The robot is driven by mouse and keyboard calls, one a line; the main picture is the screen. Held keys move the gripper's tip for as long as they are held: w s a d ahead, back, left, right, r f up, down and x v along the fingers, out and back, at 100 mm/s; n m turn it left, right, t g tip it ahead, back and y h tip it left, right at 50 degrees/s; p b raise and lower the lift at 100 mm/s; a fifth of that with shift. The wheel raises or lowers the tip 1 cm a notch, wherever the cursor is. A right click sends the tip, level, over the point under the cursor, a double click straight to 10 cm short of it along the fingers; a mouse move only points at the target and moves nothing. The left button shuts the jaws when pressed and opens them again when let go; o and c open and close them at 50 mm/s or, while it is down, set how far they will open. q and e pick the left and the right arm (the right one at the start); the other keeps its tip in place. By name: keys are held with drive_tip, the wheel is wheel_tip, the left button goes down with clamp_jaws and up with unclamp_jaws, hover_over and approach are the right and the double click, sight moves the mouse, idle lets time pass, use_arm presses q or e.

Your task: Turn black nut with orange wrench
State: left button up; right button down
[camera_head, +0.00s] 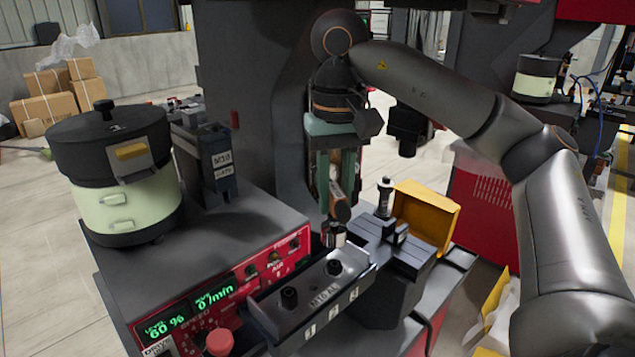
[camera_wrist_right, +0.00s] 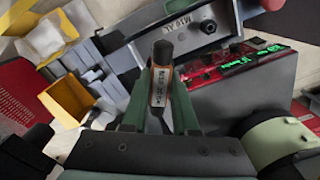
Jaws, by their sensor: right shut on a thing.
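My right gripper (camera_head: 338,208) points down over the machine, its green fingers shut on the orange wrench (camera_head: 336,188). The wrench shows as a copper-orange, lettered body with a dark end in the right wrist view (camera_wrist_right: 159,88). Below the gripper is a dark tray marked 1, 2, 3 (camera_head: 318,308). My left gripper is out of view.
A bowl feeder (camera_head: 117,205) with a black lid stands at the left. A red control panel (camera_head: 215,300) with green digits faces front. A yellow bin (camera_head: 428,215) and a small bottle (camera_head: 384,197) are right of the gripper. A dark labelled box (camera_head: 220,168) stands behind the panel.

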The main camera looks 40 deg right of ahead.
sight(336, 229)
drive_tip(key=shift+s+r, duration=0.1)
drive_tip(key=shift+s, duration=0.25)
drive_tip(key=shift+f+b, duration=1.65)
drive_tip(key=shift+f, duration=0.6)
use_arm(q)
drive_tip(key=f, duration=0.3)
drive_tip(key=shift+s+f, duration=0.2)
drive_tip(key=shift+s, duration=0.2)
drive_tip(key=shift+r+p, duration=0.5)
drive_tip(key=shift+p, duration=0.05)
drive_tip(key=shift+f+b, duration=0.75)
drive_tip(key=shift+b, duration=0.05)
use_arm(e)
drive_tip(key=shift+f, duration=1)
drive_tip(key=shift+r+m+p, duration=0.1)
drive_tip(key=shift+m+p, duration=0.25)
drive_tip(key=shift+m, duration=0.35)
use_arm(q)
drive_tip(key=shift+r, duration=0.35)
use_arm(e)
drive_tip(key=shift+m, duration=0.5)
